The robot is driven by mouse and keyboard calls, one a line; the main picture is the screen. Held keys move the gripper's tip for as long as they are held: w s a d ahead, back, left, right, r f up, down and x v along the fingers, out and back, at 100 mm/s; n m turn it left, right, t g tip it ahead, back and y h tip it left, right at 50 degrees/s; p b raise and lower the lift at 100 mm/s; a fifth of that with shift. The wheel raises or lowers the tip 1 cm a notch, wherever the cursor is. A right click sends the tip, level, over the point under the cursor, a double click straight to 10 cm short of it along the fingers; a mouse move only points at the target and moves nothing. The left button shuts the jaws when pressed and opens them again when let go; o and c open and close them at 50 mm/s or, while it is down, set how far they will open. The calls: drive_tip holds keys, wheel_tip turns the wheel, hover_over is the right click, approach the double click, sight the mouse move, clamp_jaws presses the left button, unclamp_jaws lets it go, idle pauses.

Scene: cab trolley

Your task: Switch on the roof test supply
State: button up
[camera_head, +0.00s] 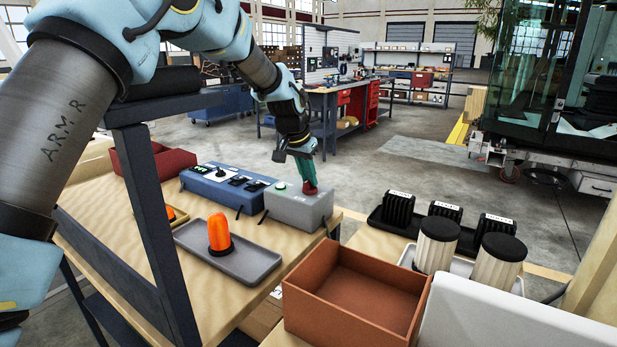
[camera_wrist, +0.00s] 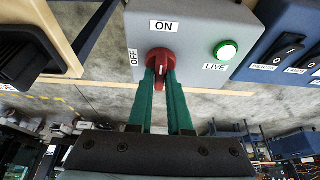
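The roof test supply is a grey box (camera_head: 298,208) on the wooden bench, and it fills the top of the wrist view (camera_wrist: 195,25). Its red rotary knob (camera_wrist: 160,57) has an ON label above it and an OFF label to its left. The knob's grip lies up and down in the wrist view, in line with ON. The green lamp (camera_wrist: 227,51) beside the LIVE label glows bright. My gripper (camera_wrist: 161,78) has its green fingers closed on both sides of the knob's grip. In the head view my gripper (camera_head: 305,170) comes down onto the knob (camera_head: 309,187).
A blue switch box (camera_head: 225,187) stands left of the grey box. An orange beacon (camera_head: 219,234) stands on a grey tray (camera_head: 258,265) in front. An empty brown bin (camera_head: 340,315), black racks (camera_head: 396,212) and two lidded cylinders (camera_head: 437,247) are at the right.

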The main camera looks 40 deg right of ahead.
drive_tip(key=o, duration=0.4)
drive_tip(key=b+v, duration=0.2)
drive_tip(key=v, duration=0.8)
drive_tip(key=shift+a+r, duration=0.2)
drive_tip(key=shift+r, duration=0.15)
